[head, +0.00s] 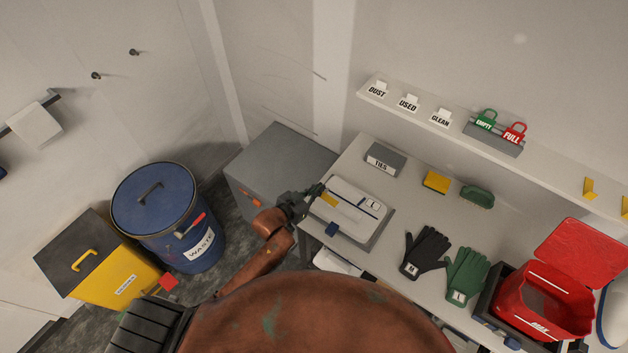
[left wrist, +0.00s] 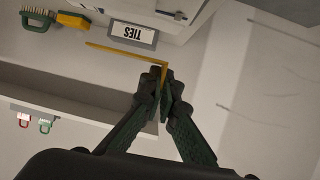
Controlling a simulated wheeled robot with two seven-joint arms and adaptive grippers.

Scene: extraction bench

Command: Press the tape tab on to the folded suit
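The folded suit (head: 350,218) is a flat white bundle lying on a grey tray (head: 379,232) at the left end of the bench. My left gripper (head: 318,190) is over the suit's left edge. In the left wrist view my left gripper (left wrist: 164,78) has its fingers closed on one end of the yellow tape tab (left wrist: 125,53). The tab is bent, and its long part sticks out sideways from the fingertips. The tab also shows in the head view (head: 330,200), over the suit; I cannot tell whether it touches it. My right gripper is not in view.
A TIES box (head: 385,159), yellow sponge (head: 436,182) and green brush (head: 477,196) stand behind the tray. Black gloves (head: 426,252), green gloves (head: 466,276) and an open red bin (head: 540,302) lie to the right. A grey cabinet (head: 280,165) adjoins the bench's left end.

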